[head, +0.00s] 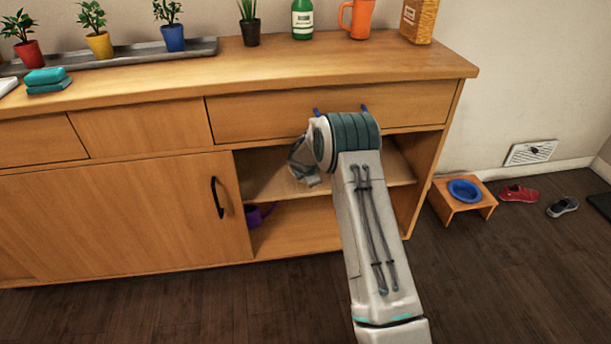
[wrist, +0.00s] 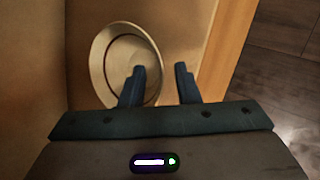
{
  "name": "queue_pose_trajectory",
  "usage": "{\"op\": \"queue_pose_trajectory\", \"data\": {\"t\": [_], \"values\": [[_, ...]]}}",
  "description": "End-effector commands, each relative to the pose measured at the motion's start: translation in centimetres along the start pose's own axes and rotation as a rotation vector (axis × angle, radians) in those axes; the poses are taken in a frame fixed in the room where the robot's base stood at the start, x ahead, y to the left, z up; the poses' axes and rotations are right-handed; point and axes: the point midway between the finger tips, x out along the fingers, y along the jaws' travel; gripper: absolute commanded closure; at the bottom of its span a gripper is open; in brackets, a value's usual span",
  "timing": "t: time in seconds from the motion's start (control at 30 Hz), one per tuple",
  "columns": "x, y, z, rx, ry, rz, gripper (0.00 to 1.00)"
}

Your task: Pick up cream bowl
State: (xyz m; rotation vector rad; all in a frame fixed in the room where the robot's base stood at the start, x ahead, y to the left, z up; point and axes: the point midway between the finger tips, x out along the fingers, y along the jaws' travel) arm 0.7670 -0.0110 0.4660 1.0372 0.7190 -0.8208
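The cream bowl (wrist: 102,62) shows in the wrist view as a round, pale rim with a darker inside, left of centre on the shelf. My gripper (wrist: 160,70) is open, with its two dark fingers apart. The left finger overlaps the bowl in the picture, and the right finger is to the right of the rim. I cannot tell whether either finger touches the bowl. In the head view my arm reaches into the open cabinet, and the bowl and my gripper's fingertips are hidden behind the arm.
The wooden cabinet shelf (head: 268,170) is under the counter, beside a door with a black handle (head: 217,198). A purple item (head: 257,214) lies on the lower level. The cabinet's right side wall (head: 428,180) is close to my arm. A blue pet bowl (head: 464,190) stands on a small stand at right.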

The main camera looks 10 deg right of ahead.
Motion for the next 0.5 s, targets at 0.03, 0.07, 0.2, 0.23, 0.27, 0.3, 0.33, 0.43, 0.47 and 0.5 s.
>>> {"op": "queue_pose_trajectory", "data": {"t": [0.03,0.07,0.2,0.23,0.27,0.3,0.33,0.43,0.47,0.5], "values": [[-0.06,0.03,0.00,0.000,0.000,0.000,0.71],[-0.06,0.03,-0.01,0.000,0.000,0.000,0.71],[-0.07,0.03,-0.02,0.000,0.000,0.000,0.99],[-0.08,0.03,-0.02,0.000,0.000,0.000,1.00],[-0.08,0.03,-0.03,0.000,0.000,0.000,1.00],[-0.08,0.03,-0.03,0.000,0.000,0.000,1.00],[-0.08,0.03,-0.03,0.000,0.000,0.000,1.00],[-0.10,0.05,-0.02,0.000,0.000,0.001,1.00],[-0.10,0.05,-0.02,0.000,0.000,0.001,1.00],[-0.10,0.05,-0.03,0.000,0.000,0.001,1.00]]}}
